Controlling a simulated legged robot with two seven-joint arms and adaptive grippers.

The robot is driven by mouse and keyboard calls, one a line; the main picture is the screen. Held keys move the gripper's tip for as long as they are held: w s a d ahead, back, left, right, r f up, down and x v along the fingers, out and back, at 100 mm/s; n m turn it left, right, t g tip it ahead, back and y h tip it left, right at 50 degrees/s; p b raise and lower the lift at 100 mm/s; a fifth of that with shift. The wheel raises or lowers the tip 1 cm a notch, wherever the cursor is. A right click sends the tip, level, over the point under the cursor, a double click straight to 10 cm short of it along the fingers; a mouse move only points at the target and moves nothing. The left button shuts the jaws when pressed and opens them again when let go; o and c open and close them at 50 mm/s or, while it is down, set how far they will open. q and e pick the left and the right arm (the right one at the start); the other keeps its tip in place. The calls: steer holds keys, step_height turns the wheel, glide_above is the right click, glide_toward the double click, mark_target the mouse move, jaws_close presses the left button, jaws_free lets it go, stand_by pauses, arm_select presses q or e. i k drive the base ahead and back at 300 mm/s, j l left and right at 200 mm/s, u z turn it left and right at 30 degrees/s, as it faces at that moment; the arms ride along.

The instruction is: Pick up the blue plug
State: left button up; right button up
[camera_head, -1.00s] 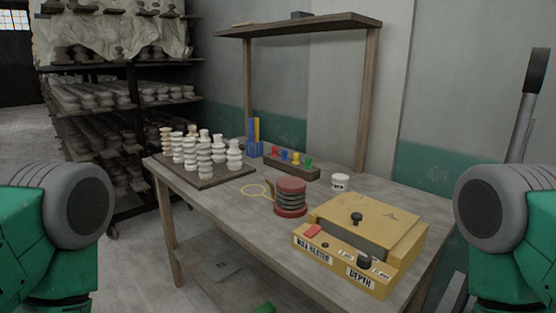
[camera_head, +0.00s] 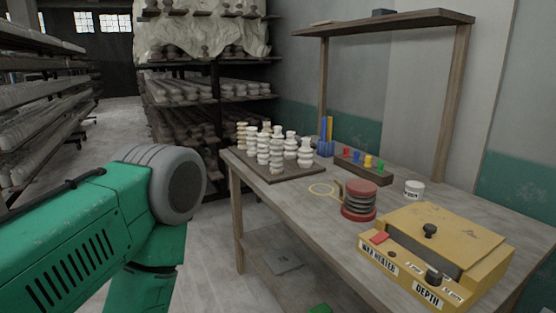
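The blue plug (camera_head: 357,155) is small and stands in a dark wooden rack (camera_head: 350,170) toward the back of the table. Red (camera_head: 346,153), yellow (camera_head: 368,160) and green (camera_head: 381,166) plugs stand in the same row. My green and grey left arm shows at the left, but its gripper is out of frame. My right gripper is also out of view. Nothing of mine touches the rack.
The wooden table (camera_head: 290,198) carries a board of white pieces (camera_head: 276,150), a red-topped spool (camera_head: 360,200), a white jar (camera_head: 413,190) and a yellow wax heater (camera_head: 437,250). An overhead shelf (camera_head: 385,23) stands behind. Pottery racks (camera_head: 190,95) stand at the back left.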

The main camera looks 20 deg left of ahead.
mark_target(357, 154)
steer(key=i+j+u, duration=0.15)
steer(key=i+j, duration=0.15)
steer(key=j, duration=0.15)
steer(key=i+j+u, duration=0.15)
steer(key=i+j, duration=0.15)
steer(key=j, duration=0.15)
